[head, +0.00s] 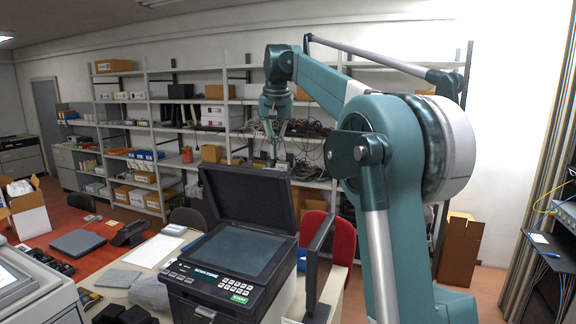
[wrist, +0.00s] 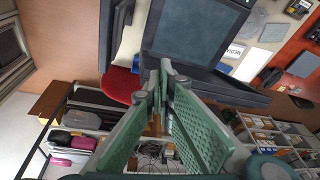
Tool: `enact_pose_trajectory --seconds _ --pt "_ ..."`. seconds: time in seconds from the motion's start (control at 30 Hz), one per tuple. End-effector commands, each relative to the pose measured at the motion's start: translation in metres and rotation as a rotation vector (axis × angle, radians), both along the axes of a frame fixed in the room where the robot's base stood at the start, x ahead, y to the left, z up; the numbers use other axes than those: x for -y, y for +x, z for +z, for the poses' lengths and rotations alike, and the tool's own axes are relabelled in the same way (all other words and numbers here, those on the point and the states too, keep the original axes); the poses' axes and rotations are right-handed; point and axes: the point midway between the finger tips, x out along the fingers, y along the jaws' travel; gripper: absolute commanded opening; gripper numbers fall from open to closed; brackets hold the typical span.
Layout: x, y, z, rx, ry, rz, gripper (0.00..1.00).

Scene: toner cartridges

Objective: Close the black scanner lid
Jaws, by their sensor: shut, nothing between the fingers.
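The black scanner (head: 220,292) stands on the table in the head view. Its black lid (head: 248,198) is raised at the back, tilted up, and the glass bed (head: 234,250) is exposed. My gripper (head: 274,160) is near the lid's upper edge, toward its right side. The fingers are shut and empty. In the wrist view, the fingertips (wrist: 162,70) overlap the near edge of the raised lid (wrist: 215,88), with the glass bed (wrist: 195,30) beyond. I cannot tell whether the fingertips touch the lid.
A thin dark monitor (head: 315,262) stands just right of the scanner. A red chair (head: 335,238) is behind it. Paper (head: 158,250) and small devices lie on the table to the left. Shelves (head: 200,125) line the back wall.

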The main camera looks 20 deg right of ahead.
Motion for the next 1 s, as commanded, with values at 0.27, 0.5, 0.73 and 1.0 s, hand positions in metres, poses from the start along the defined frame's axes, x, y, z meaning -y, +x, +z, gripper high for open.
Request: enact_pose_trajectory --seconds 0.27,0.5,0.73,1.0 --pt "0.023 0.041 0.015 -0.033 0.011 -0.05 0.0" --pt "0.044 0.07 0.02 -0.062 0.021 -0.095 0.0" --pt "0.063 0.093 0.021 -0.089 0.029 -0.138 0.0" --pt "0.084 0.114 0.017 -0.121 0.038 -0.189 0.0"
